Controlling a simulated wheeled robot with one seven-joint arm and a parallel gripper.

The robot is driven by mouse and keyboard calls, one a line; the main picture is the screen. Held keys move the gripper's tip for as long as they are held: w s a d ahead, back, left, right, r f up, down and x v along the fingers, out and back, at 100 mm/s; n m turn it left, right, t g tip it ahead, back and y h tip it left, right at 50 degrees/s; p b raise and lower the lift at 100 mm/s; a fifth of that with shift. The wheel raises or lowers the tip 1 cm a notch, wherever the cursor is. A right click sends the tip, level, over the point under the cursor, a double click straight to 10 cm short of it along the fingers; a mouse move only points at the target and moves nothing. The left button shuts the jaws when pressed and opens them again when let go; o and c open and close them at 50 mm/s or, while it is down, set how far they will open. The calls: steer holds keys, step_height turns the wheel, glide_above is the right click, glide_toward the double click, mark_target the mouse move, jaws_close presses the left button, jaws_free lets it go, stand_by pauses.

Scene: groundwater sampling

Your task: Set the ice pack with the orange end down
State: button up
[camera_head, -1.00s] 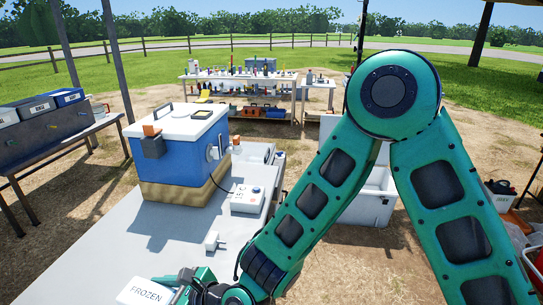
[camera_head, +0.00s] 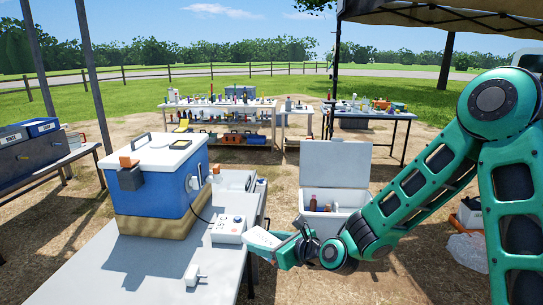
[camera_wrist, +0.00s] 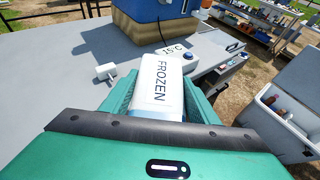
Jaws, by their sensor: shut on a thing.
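My gripper (camera_head: 283,252) is shut on a white ice pack (camera_head: 262,240) marked FROZEN, which also shows in the wrist view (camera_wrist: 162,82). The gripper's fingers (camera_wrist: 160,105) close on its two sides. The pack is held in the air near the right edge of the grey table (camera_head: 165,275). No orange end shows on the pack; its near part is hidden by the gripper. A white chest (camera_head: 335,157) stands open beyond the gripper, lid raised, with brown bottles (camera_head: 313,203) inside.
The table's front is mostly bare. Loaded shelves (camera_head: 220,105) stand behind.

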steer(key=w+d+r+m+t+h, duration=0.1)
steer(key=w+d+m+h, duration=0.1)
steer(key=d, duration=1.3)
steer(key=w+d+r+m+t+h, duration=0.1)
steer(key=w+d+m+t+h, duration=0.1)
steer(key=d, duration=1.4)
steer(key=shift+w+r+m+h, duration=0.2)
steer(key=shift+w+m+h, duration=0.6)
steer(key=shift+w, duration=0.15)
